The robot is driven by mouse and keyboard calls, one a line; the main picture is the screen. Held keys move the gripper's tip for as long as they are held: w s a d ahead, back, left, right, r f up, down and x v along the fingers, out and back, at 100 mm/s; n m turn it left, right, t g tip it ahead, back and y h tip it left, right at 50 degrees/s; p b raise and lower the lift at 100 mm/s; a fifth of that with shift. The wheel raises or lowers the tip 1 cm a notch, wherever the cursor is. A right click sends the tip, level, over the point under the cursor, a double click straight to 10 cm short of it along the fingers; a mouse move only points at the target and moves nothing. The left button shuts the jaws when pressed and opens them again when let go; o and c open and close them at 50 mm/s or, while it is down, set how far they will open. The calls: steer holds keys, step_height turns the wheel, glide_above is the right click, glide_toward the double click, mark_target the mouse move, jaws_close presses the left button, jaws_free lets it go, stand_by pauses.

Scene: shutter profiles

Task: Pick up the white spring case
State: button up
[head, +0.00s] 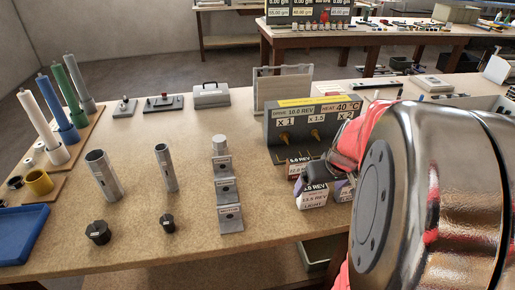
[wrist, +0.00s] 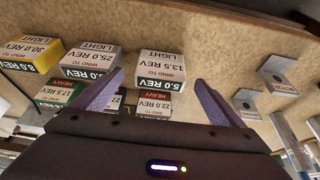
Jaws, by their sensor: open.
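A white box labelled "13.5 REV LIGHT" (head: 312,199) stands on the bench below the winding panel; it fits the white spring case. In the wrist view the white box (wrist: 161,66) lies ahead, between the lines of my two fingers. My gripper (head: 327,184) is just above and behind it in the head view, partly hidden by my arm. In the wrist view my gripper (wrist: 159,80) has its purple fingers spread wide, with nothing held. I cannot tell whether a finger touches a box.
A white-topped box labelled 25.0 REV (wrist: 92,60) and a yellow box (wrist: 32,53) stand close on one side. A red-labelled box (wrist: 154,104) is near. The winding panel (head: 300,128) rises behind. Grey stepped blocks (head: 229,190) stand left, with clear bench between.

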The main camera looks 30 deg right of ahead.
mark_target(312, 194)
steer(key=shift+x, duration=0.9)
steer(key=shift+x, duration=2.6)
steer(key=shift+w, duration=0.2)
steer(key=shift+c, duration=0.7)
steer(key=c, duration=1.2)
steer(key=shift+r, duration=0.1)
step_height(312, 194, up, 10)
